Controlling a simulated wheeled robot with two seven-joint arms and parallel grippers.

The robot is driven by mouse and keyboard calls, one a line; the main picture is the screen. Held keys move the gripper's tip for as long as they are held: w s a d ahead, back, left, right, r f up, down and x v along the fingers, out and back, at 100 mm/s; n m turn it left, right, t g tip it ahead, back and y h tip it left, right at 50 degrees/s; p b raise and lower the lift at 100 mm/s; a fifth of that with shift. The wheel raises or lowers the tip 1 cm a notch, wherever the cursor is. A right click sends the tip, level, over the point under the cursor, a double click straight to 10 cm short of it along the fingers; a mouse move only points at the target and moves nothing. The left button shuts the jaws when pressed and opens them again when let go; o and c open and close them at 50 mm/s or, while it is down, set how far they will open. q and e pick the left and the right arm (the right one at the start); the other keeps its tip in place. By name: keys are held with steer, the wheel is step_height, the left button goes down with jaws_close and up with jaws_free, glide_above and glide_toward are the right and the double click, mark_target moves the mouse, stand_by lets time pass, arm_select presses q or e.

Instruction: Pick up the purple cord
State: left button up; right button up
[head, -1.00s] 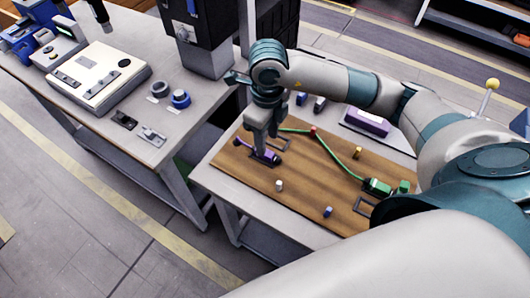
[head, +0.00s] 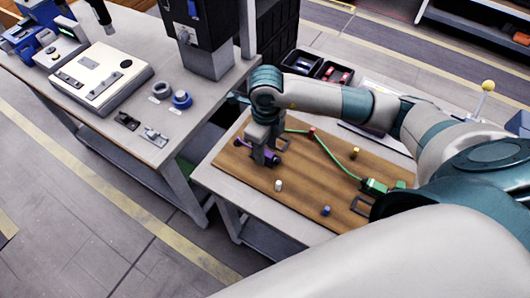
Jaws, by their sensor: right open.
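The purple cord (head: 271,158) lies at the left part of the brown wooden board (head: 302,185); a purple end shows just right of my right gripper's near finger, and the rest is mostly hidden. My right gripper (head: 268,156) points down over it with its fingers apart, low at the board. I cannot tell whether the fingers touch the cord. A green cord (head: 335,157) runs from behind the gripper past a small red piece (head: 312,131) to a green connector (head: 374,187) at the right. My left gripper is out of view.
A small white peg (head: 278,185), a blue one (head: 325,210) and a yellow one (head: 354,152) stand on the board. Dark bins (head: 302,62) are behind my arm. A grey bench (head: 150,100) with devices is at the left, across a gap.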

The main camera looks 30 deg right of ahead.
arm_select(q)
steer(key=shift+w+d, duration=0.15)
arm_select(e)
jaws_close()
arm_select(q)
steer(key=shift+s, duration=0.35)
